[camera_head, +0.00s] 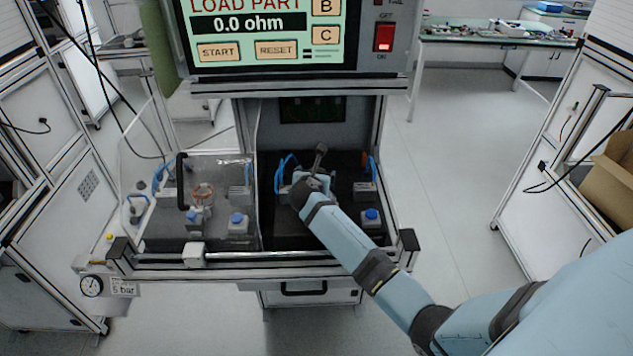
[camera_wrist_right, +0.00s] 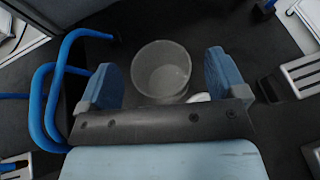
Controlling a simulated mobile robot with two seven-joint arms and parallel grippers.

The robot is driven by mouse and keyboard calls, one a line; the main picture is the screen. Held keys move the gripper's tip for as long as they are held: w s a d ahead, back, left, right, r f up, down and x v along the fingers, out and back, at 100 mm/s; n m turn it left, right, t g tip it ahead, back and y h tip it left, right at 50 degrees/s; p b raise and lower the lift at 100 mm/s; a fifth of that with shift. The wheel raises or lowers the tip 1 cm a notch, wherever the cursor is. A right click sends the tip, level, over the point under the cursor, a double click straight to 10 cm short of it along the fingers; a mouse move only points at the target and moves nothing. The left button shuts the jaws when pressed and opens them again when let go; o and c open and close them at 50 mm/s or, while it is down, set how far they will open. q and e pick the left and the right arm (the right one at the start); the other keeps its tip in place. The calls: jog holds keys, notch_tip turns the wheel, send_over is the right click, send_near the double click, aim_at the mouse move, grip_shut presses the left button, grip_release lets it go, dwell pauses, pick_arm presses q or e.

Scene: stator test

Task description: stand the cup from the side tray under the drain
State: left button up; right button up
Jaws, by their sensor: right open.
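A clear, translucent cup (camera_wrist_right: 165,88) shows in the right wrist view with its round mouth facing the camera, over the dark floor of the fixture. My right gripper (camera_wrist_right: 160,66) is open, with one blue finger on each side of the cup and a visible gap to it. A small white piece shows at the cup's lower right, partly hidden by the gripper. In the head view my right gripper (camera_head: 313,182) is over the right, dark bay and hides the cup. I cannot make out the drain or the side tray. My left gripper is not in view.
Blue hoses (camera_wrist_right: 62,82) curve close to the left finger. Metal blocks (camera_wrist_right: 298,75) stand to the right. In the head view, a clear-covered left bay (camera_head: 160,235) holds fittings, and a tester panel (camera_head: 270,35) overhangs the back. A rail (camera_head: 300,261) runs along the front.

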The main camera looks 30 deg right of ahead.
jog(key=c, duration=1.1)
jog(key=shift+r, duration=0.15)
